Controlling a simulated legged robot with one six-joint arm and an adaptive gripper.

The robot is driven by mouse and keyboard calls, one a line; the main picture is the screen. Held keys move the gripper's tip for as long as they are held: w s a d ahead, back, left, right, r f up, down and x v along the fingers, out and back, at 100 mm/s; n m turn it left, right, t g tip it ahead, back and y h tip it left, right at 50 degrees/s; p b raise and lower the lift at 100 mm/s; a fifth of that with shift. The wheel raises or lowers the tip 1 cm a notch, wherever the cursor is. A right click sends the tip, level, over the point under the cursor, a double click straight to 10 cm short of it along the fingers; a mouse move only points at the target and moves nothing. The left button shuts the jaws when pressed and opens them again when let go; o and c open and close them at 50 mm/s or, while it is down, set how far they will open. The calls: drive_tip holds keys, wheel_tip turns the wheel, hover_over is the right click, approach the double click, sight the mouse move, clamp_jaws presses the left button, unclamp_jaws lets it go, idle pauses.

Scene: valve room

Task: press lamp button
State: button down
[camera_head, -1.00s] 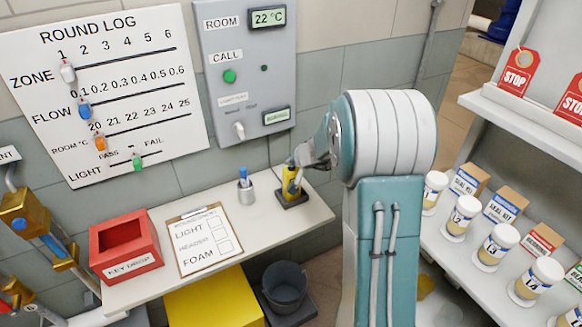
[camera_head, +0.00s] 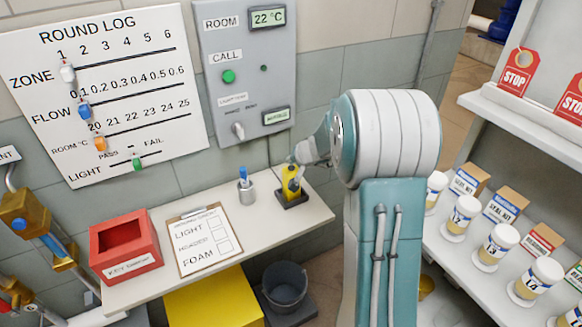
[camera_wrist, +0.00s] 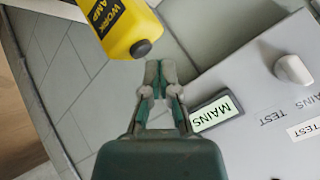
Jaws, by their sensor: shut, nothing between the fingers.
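The yellow work lamp (camera_head: 291,183) stands upright in a dark base on the shelf. In the wrist view, the lamp (camera_wrist: 115,22) shows at the upper left with "WORK LAMP" lettering and a round black button (camera_wrist: 141,47) on its end. My gripper (camera_wrist: 160,66) is shut and empty. Its fingertips appear close beside the button in the wrist view; I cannot tell whether they touch it. In the head view my gripper (camera_head: 296,158) is at the lamp's top, and the button is too small to make out.
A grey wall panel (camera_head: 285,75) with a knob (camera_wrist: 293,69) and a "MAINS" display (camera_wrist: 216,113) is behind the lamp. A pen cup (camera_head: 246,193), clipboard (camera_head: 204,252) and red box (camera_head: 126,270) share the shelf. White jars (camera_head: 497,245) line a shelf at right.

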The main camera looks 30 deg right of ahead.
sight(291, 171)
drive_tip(key=shift+r, duration=3)
drive_tip(key=s+a+r+n+g+y, duration=0.1)
drive_tip(key=s+a+r+n, duration=0.1)
drive_tip(key=s+a+r, duration=0.35)
drive_tip(key=s+a+r+n+g, duration=0.1)
drive_tip(key=s+a+r+n, duration=0.15)
drive_tip(key=s+a, duration=0.55)
drive_tip(key=s+a+n+g+h, duration=0.1)
drive_tip(key=s+a+n+h, duration=0.1)
drive_tip(key=s, duration=1.8)
drive_tip(key=shift+a+n+g, duration=0.3)
drive_tip(key=shift+a+n, duration=0.15)
drive_tip(key=shift+a, duration=0.25)
